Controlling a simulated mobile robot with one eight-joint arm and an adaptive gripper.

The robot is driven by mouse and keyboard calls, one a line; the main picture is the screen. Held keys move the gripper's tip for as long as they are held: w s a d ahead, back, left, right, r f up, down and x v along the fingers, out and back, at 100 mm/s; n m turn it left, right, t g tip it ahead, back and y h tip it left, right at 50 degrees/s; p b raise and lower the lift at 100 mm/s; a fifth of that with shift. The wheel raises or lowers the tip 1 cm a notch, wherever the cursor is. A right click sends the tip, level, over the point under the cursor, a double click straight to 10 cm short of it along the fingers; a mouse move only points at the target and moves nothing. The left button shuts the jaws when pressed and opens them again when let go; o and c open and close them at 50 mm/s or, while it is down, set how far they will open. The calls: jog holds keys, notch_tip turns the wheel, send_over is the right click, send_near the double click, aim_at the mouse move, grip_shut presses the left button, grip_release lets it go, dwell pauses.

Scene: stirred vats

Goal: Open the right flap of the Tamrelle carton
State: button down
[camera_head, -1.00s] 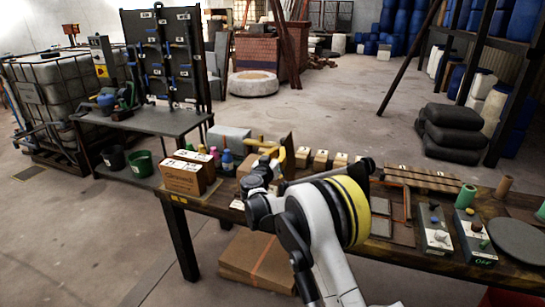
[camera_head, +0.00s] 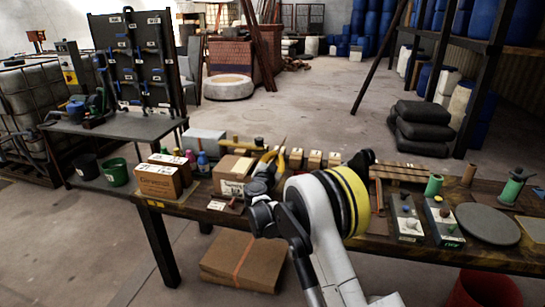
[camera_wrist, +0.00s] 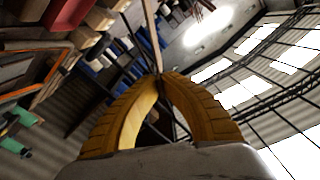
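A brown carton (camera_head: 229,185) with a white label stands on the long bench, just left of my gripper; its printed name is too small to read. My gripper (camera_head: 277,154) is at the carton's upper right side. In the wrist view, the yellow fingertips of my gripper (camera_wrist: 158,79) come together at the end of a thin tan strip (camera_wrist: 151,35). The strip looks like a carton flap seen edge-on, held between the tips. My arm and gripper hide the carton's right side, and its top shows only partly.
Another printed carton (camera_head: 155,182) stands to the left, with small bottles (camera_head: 203,162) behind it. A row of small boxes (camera_head: 314,159) lies beyond my gripper. Control boxes (camera_head: 443,222) and a dark round plate (camera_head: 487,224) occupy the bench's right. Flat cardboard (camera_head: 243,262) lies on the floor.

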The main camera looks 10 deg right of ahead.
jog(key=shift+d+f, duration=0.1)
jog(key=shift+d, duration=0.05)
dwell(0.3)
jog(key=c, duration=1.6)
grip_release()
jog(key=v, duration=1.2)
